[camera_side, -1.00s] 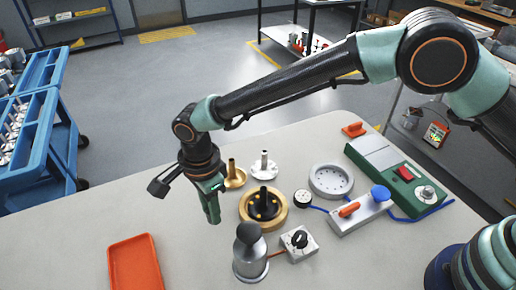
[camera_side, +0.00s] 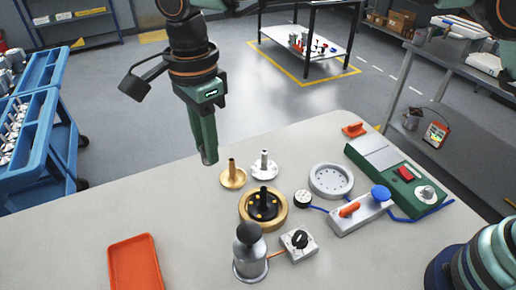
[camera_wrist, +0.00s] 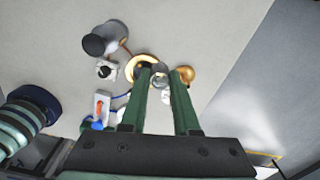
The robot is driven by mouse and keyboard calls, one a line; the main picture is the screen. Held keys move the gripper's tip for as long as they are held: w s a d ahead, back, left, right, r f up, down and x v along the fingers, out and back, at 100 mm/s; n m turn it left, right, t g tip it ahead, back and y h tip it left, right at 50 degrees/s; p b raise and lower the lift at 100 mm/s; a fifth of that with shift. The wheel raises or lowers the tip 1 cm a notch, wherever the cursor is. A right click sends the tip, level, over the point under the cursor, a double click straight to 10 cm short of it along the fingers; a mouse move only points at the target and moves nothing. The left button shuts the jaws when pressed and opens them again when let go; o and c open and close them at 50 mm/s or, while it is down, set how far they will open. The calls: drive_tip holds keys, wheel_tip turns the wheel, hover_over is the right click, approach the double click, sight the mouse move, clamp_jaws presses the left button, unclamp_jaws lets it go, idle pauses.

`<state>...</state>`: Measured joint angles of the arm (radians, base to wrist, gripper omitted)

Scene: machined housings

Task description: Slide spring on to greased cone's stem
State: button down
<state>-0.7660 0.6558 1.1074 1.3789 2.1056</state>
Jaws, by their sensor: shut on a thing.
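My gripper (camera_side: 209,158) hangs above the table's far edge, to the left of the brass cone and apart from it. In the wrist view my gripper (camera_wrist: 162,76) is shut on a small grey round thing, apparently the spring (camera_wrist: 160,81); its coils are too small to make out. Three stemmed parts stand upright: a brass cone (camera_side: 232,179), a white cone (camera_side: 264,169) and a black one (camera_side: 264,208) inside a gold-coloured ring. I cannot tell which is greased. In the wrist view the brass cone (camera_wrist: 186,75) lies just beyond the right finger.
A grey metal can with a dark knob (camera_side: 249,262) and a small box with a black dial (camera_side: 299,244) stand in front. A round grey plate with holes (camera_side: 331,180) and a green device (camera_side: 402,185) are at right. An orange tray (camera_side: 135,268) lies at left.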

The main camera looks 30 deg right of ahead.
drive_tip(key=s+d+f, duration=0.1)
drive_tip(key=d+f, duration=0.4)
drive_tip(key=d, duration=0.5)
drive_tip(key=shift+s, duration=0.25)
drive_tip(key=shift+a, duration=0.1)
hover_over(263, 189)
drive_tip(key=shift+f, duration=2.35)
drive_tip(key=shift+f, duration=1.65)
idle(1.6)
drive_tip(key=shift+c, duration=0.5)
unclamp_jaws()
